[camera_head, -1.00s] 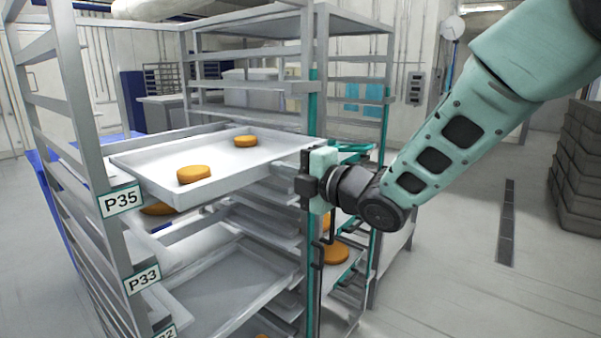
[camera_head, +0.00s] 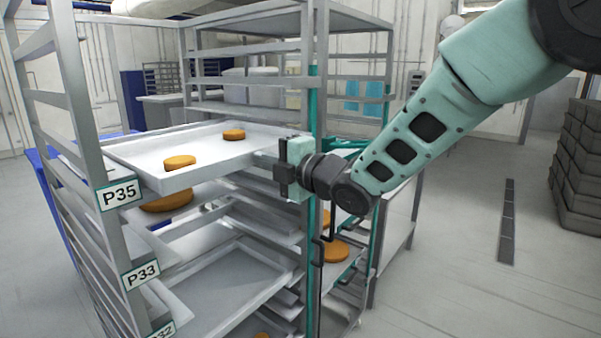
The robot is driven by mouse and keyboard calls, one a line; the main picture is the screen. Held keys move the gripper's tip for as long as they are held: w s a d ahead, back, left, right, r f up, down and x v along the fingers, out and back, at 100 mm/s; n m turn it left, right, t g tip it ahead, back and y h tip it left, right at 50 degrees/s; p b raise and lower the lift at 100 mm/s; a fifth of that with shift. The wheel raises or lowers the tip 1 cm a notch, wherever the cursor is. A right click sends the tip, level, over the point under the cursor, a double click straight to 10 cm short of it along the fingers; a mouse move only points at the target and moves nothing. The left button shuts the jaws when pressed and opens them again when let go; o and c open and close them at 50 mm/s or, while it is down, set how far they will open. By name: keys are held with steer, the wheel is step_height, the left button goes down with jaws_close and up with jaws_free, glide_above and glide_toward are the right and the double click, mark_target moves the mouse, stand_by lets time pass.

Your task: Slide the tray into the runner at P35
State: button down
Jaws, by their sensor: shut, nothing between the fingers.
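The tray (camera_head: 215,145) is a shallow light-grey sheet with a low rim, with two orange-brown rounds (camera_head: 179,162) on it. It lies roughly level in the rack at the height of the P35 label (camera_head: 120,193), mostly between the posts. My gripper (camera_head: 262,164) is shut and empty at the tray's right-hand edge. Its fingertips seem to touch the rim there, but the exact contact is too small to tell. The runner under the tray is mostly hidden.
The rack post (camera_head: 312,190) stands close beside my gripper. Lower trays (camera_head: 225,295) fill levels near the P33 label (camera_head: 141,273). A teal-edged rack holding rounds (camera_head: 335,250) stands behind my wrist. Dark crates (camera_head: 575,170) are stacked far right; the right floor is clear.

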steer(key=shift+b+x, duration=0.45)
steer(key=shift+x, duration=2.85)
steer(key=b+v, duration=0.2)
steer(key=shift+s+d+f, duration=0.15)
steer(key=shift+d, duration=0.05)
steer(key=b+v, duration=0.6)
steer(key=v, duration=0.7)
steer(key=shift+s+d, duration=0.2)
